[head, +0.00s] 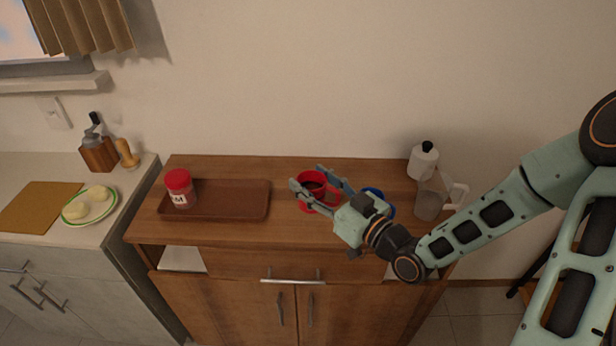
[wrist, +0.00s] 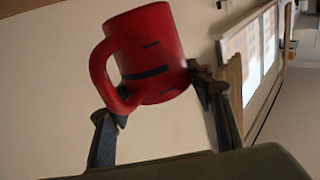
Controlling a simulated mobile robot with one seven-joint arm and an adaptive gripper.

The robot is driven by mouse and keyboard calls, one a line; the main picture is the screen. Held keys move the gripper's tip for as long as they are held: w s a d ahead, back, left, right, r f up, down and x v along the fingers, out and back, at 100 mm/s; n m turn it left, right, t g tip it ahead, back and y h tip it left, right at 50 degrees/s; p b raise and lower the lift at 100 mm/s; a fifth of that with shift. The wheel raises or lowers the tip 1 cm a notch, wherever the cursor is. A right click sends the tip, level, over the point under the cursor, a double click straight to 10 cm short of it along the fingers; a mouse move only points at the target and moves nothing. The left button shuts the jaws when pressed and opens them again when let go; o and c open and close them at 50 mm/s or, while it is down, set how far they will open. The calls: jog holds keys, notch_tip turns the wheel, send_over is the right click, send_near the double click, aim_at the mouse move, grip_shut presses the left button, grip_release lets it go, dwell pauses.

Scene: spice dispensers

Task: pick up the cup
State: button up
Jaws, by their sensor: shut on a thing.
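The cup is a red mug (head: 309,181) with dark markings and a handle. In the head view it is above the middle of the wooden cabinet top, partly hidden by my gripper (head: 313,185). In the wrist view the red mug (wrist: 158,60) sits between the two fingertips of my gripper (wrist: 158,98). The left finger is by the mug's handle and the right finger is against its other side. My gripper is shut on the mug. The wrist view shows wall behind the mug; the head view does not make clear how high it is.
A brown tray (head: 240,203) with a red-lidded jar (head: 180,188) lies to the left on the cabinet top (head: 285,232). A blue item (head: 374,192) is partly hidden behind my gripper. A clear pitcher (head: 430,203) and a white bottle (head: 423,161) stand at the right.

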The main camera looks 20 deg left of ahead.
jog(key=s+d+r+p, duration=0.4)
jog(key=s+d+p, duration=0.1)
jog(key=p, duration=0.3)
jog(key=shift+s, duration=0.75)
jog(key=shift+s+d+p, duration=0.15)
jog(key=shift+s+p, duration=0.05)
jog(key=shift+p, duration=0.45)
jog(key=w+d+m+t+h, duration=0.2)
jog(key=w+d+t+h, duration=0.1)
jog(key=d, duration=0.8)
jog(key=w+d+f+m+t+h, duration=0.1)
jog(key=w+d+m+t+h, duration=0.2)
jog(key=d, duration=0.8)
jog(key=w, duration=0.2)
jog(key=shift+w+d+f+m, duration=0.15)
jog(key=shift+w+d+m, duration=0.15)
